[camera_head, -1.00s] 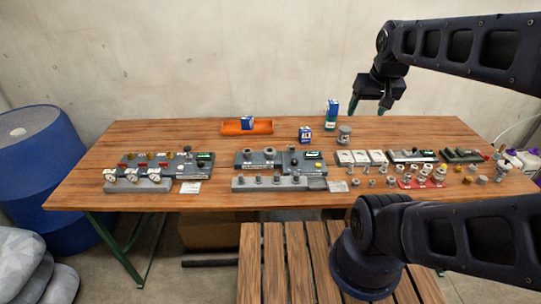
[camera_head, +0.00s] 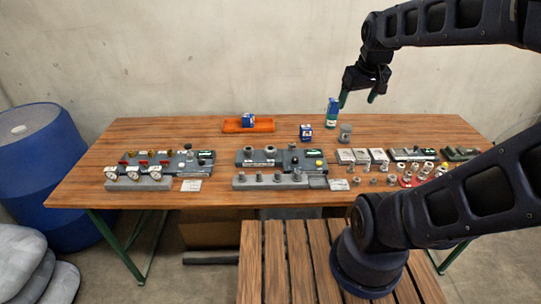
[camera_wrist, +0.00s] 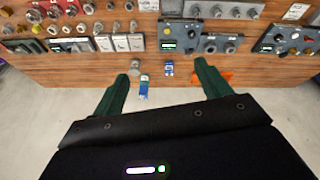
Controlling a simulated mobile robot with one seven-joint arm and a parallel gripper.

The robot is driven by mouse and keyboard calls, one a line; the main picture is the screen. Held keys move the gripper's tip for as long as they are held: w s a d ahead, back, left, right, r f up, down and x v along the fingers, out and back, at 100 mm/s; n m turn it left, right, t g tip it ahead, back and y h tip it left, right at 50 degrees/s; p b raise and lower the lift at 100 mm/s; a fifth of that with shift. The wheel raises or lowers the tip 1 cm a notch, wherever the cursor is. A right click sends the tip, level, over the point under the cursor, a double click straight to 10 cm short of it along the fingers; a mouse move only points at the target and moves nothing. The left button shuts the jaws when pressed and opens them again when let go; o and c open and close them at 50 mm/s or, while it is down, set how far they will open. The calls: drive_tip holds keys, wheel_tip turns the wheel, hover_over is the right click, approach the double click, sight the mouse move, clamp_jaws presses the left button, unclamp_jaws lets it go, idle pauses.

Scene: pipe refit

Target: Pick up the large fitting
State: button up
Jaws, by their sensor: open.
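Several small grey metal fittings (camera_head: 372,181) stand loose at the front right of the table in the head view. Two wider grey fittings sit on the middle grey board, one of them at its left (camera_head: 249,149). I cannot tell which piece is the large fitting. My gripper (camera_head: 357,99) is open and empty, high above the back of the table, well apart from the fittings. In the wrist view its two green fingers (camera_wrist: 162,72) stand wide apart, and fittings (camera_wrist: 88,8) show at the upper left.
A grey canister (camera_head: 345,132), a blue-green bottle (camera_head: 332,113) and a blue box (camera_head: 306,132) stand near the back. An orange tray (camera_head: 262,124) holds another blue box. A board with gauges (camera_head: 140,174) is at left.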

drive_tip(key=w+a+f+n+g, duration=0.1)
drive_tip(key=w+a+n, duration=0.15)
drive_tip(key=w, duration=0.25)
drive_tip(key=w+a+f+n, duration=0.2)
drive_tip(key=w+n, duration=0.1)
drive_tip(key=w, duration=0.2)
drive_tip(key=n+g, duration=0.3)
drive_tip(key=n, duration=1)
hover_over(270, 149)
drive_tip(key=s, duration=0.2)
wheel_tip(270, 149, down, 24)
drive_tip(key=f, duration=0.1)
drive_tip(key=shift+w+f, duration=0.15)
drive_tip(key=shift+f, duration=4.7)
drive_tip(key=c, duration=1.1)
